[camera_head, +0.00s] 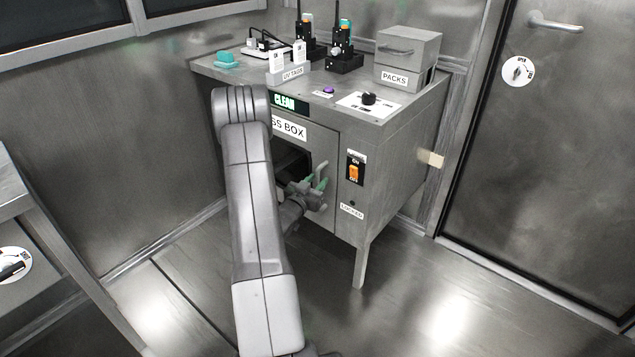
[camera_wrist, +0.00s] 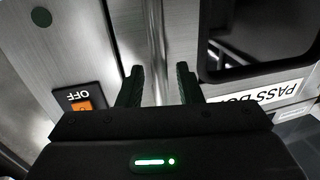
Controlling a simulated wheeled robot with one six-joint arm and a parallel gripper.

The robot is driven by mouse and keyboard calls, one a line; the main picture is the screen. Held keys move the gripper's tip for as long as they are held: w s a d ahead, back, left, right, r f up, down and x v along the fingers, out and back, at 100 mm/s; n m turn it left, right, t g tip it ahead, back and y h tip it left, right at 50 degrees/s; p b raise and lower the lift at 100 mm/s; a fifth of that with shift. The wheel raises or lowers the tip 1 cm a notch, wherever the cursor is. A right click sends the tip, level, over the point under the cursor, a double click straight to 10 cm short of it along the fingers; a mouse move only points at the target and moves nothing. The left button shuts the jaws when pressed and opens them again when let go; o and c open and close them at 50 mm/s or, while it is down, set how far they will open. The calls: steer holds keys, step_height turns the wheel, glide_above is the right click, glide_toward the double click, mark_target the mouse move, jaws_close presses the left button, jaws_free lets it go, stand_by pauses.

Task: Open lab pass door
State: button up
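The pass box (camera_head: 400,150) is a grey metal cabinet with a front door (camera_head: 322,140) labelled PASS BOX; my arm covers part of it. The door has a dark window (camera_head: 285,155), also in the wrist view (camera_wrist: 260,35). The door looks shut. A pale vertical handle (camera_head: 322,172) stands near the door's right edge. My gripper (camera_head: 308,190) is in front of the door at the handle. In the wrist view, my gripper's fingers (camera_wrist: 160,84) are apart, with the upright metal handle bar (camera_wrist: 157,40) between them. I see gaps beside the bar; contact cannot be told.
An orange switch (camera_head: 354,173) sits right of the pass box door, above a LOCKED label (camera_head: 351,211). Radios (camera_head: 344,50) and a PACKS box (camera_head: 408,55) stand on top. A room door (camera_head: 550,150) is at the right. The floor (camera_head: 440,300) in front is clear.

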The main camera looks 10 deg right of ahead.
steer(key=shift+w+d, duration=0.35)
steer(key=shift+w, duration=0.05)
jaws_close()
